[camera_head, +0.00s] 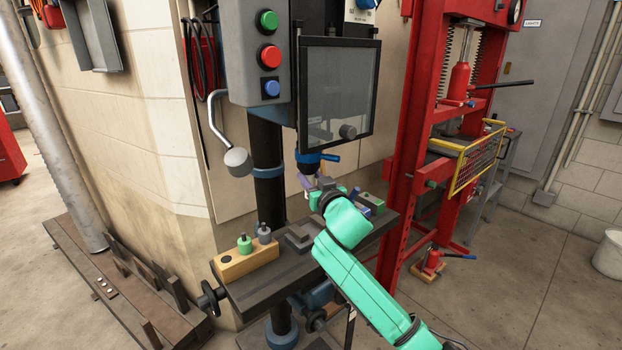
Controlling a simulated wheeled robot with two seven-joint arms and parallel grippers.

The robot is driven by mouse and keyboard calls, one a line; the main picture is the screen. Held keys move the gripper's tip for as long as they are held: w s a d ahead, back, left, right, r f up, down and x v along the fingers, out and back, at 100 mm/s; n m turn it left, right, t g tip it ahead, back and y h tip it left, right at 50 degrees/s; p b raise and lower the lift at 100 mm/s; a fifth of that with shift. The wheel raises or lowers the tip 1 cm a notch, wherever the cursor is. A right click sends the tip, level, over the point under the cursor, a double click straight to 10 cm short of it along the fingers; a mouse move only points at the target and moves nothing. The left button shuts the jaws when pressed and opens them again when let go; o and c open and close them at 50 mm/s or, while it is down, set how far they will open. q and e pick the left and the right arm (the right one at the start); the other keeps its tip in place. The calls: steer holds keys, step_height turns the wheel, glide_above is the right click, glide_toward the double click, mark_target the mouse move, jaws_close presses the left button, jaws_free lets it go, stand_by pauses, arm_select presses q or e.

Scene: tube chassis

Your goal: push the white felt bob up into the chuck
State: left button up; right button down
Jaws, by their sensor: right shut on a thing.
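The drill press chuck (308,168) is the dark part below the blue collar, under the machine's head. My right gripper (309,181) is right below the chuck, at the end of my green arm, and is shut on the white felt bob. The bob is small and mostly hidden by the fingers. I cannot tell whether its shank is inside the chuck or just under it. My left gripper is not in view.
A wooden block (237,266) with a green bob (244,244) and a grey bob (264,233) stands on the left of the press table (285,283). A clear guard (337,90) hangs above my gripper. A red press (400,150) stands to the right.

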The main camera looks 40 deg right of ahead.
steer(key=shift+c, duration=1.9)
jaws_free()
steer(key=shift+r, duration=0.35)
steer(key=shift+f, duration=0.2)
steer(key=shift+s+a+f, duration=0.1)
steer(key=shift+s+a, duration=0.05)
steer(key=shift+s, duration=0.1)
steer(key=p+v, duration=0.3)
steer(key=v, duration=1.1)
steer(key=shift+r, duration=0.2)
